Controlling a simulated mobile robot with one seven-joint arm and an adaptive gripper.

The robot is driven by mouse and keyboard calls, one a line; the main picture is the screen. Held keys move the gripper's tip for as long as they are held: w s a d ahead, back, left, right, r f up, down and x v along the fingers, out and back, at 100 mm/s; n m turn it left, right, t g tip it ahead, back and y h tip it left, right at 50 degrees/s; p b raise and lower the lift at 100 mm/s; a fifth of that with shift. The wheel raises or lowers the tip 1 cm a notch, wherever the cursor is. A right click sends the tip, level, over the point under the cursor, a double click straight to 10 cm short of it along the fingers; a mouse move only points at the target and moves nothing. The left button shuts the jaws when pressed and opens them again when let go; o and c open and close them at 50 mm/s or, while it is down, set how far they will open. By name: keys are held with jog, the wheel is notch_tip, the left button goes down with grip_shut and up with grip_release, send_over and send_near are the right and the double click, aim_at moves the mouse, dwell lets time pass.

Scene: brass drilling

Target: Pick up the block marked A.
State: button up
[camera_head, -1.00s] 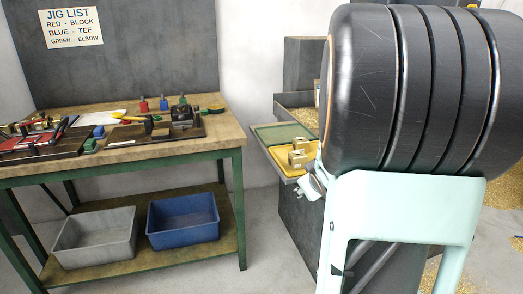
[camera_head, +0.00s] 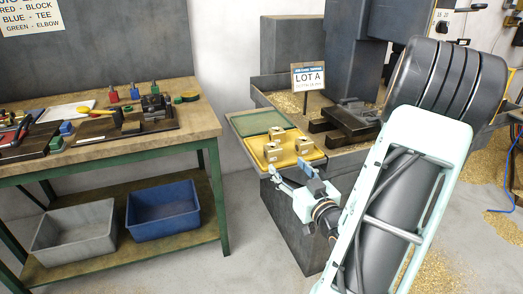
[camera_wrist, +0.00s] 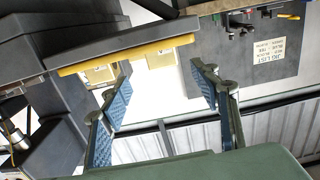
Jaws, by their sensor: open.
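Several brass blocks (camera_head: 272,152) stand on a yellow tray (camera_head: 320,157) at the machine's front edge. Small dark marks show on some blocks, but I cannot read which one is A. My gripper (camera_head: 296,179) is open and empty, just in front of and below the tray's near edge, apart from the blocks. In the wrist view, which looks upside down, my gripper (camera_wrist: 161,67) has its two blue-padded fingers spread. Beyond them show the tray's yellow edge (camera_wrist: 130,54) and parts of two blocks (camera_wrist: 100,74).
A green panel (camera_head: 261,122) lies beside the tray. A LOT A sign (camera_head: 308,77) and a dark vise (camera_head: 347,118) stand behind. At left is a workbench (camera_head: 210,125) with tools, and a grey bin (camera_head: 75,240) and blue bin (camera_head: 163,212) below. Bare floor lies between.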

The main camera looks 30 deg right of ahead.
aim_at(276, 151)
jog(key=x, duration=1)
jog(key=shift+w+r+b, duration=0.3)
jog(key=shift+w+r, duration=0.1)
jog(key=shift+w, duration=0.05)
grip_shut()
jog(key=shift+r, duration=0.1)
